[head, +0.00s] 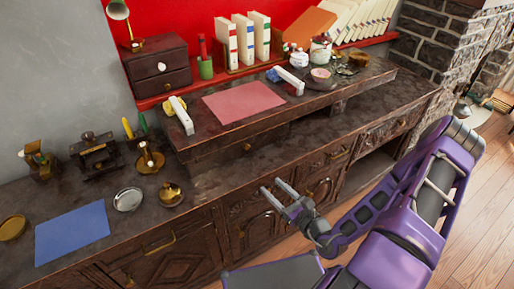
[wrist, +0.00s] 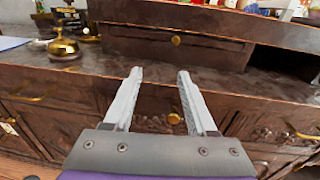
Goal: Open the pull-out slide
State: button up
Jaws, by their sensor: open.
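A dark wooden desk front (head: 180,232) runs along the wall. In the wrist view, a round brass knob (wrist: 174,118) sits on a panel below the counter edge, seen between my gripper's fingers; this panel may be the pull-out slide, but I cannot tell for sure. A second brass knob (wrist: 175,40) is on a small drawer in the raised shelf, and it also shows in the head view (head: 248,147). My gripper (head: 271,187) is open and empty in front of the desk. Its fingers (wrist: 160,73) point toward the desk. The panel looks closed.
A brass bell (wrist: 62,47) stands on the counter at left; a blue mat (head: 72,233) lies farther left. The raised shelf carries a pink mat (head: 243,102), books (head: 243,40) and jars. Brass pulls (head: 160,243) stick out from the fronts. Wooden floor is open at right.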

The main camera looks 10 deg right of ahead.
aim_at(248, 148)
jog(key=shift+m+t+h, duration=0.5)
jog(key=shift+m+h, duration=0.1)
jog(key=x, duration=0.6)
jog(key=d+b+x, duration=0.1)
jog(key=x, duration=1)
jog(key=shift+w+d+r, duration=0.25)
jog(key=shift+w+d, duration=0.05)
jog(key=shift+w, duration=0.25)
grip_shut()
